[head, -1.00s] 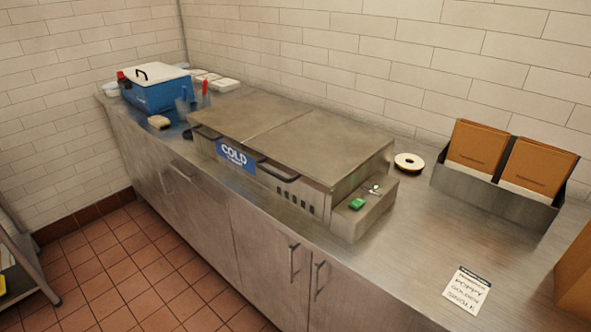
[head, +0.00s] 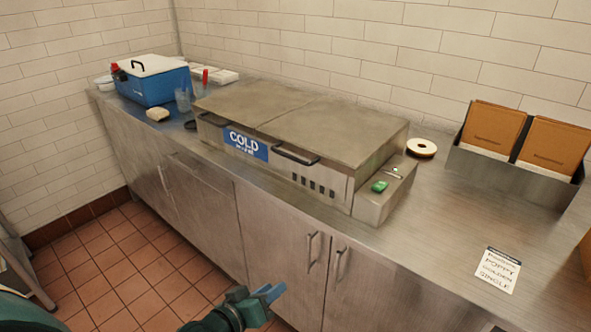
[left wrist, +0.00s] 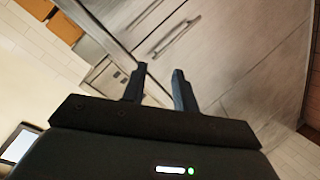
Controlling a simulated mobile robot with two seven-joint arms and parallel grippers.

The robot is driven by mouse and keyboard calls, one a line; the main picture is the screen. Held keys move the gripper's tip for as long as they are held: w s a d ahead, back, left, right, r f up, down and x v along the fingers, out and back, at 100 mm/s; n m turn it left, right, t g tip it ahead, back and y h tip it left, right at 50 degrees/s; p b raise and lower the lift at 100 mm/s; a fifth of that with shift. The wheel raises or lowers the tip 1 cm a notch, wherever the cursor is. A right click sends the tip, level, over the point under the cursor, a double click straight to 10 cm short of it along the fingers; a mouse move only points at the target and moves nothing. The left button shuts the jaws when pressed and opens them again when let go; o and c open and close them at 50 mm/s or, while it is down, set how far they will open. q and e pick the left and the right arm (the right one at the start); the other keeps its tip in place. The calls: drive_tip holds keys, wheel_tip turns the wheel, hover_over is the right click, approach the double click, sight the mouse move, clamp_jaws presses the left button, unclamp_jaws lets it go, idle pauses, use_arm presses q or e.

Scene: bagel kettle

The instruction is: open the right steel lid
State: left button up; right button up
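The right steel lid (head: 345,128) lies flat and closed on the steel cold unit, with a dark bar handle (head: 295,154) at its front edge. The left steel lid (head: 256,101) beside it is also closed, with its own dark handle (head: 212,120). My left gripper (head: 268,292) is low in front of the cabinet doors, well below and apart from the handles. In the left wrist view its two dark fingers (left wrist: 158,84) stand apart with nothing between them. My right gripper is not in view.
A blue cooler (head: 152,82) with a white lid stands at the counter's far left. A tape roll (head: 421,148), a rack of brown packets (head: 520,150) and a paper note (head: 497,269) are on the right. The counter (head: 430,215) between them is clear.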

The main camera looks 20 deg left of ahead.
use_arm(q)
drive_tip(key=w+a+r+n+t+h+b, duration=0.1)
drive_tip(key=w+a+r+n+t+b, duration=0.25)
drive_tip(key=w+r+n, duration=0.35)
drive_tip(key=n+t+h+b, duration=0.2)
drive_tip(key=n+b, duration=0.1)
approach(290, 156)
drive_tip(key=x, duration=1)
drive_tip(key=shift+w+a+f+p, duration=0.15)
drive_tip(key=shift+w+f+p, duration=0.1)
drive_tip(key=shift+w+p, duration=0.05)
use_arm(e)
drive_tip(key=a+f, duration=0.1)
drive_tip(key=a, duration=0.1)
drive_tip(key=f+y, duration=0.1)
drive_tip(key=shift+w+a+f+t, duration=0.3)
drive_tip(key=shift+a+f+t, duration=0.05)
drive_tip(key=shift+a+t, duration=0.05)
use_arm(q)
drive_tip(key=shift+c, duration=0.2)
clamp_jaws()
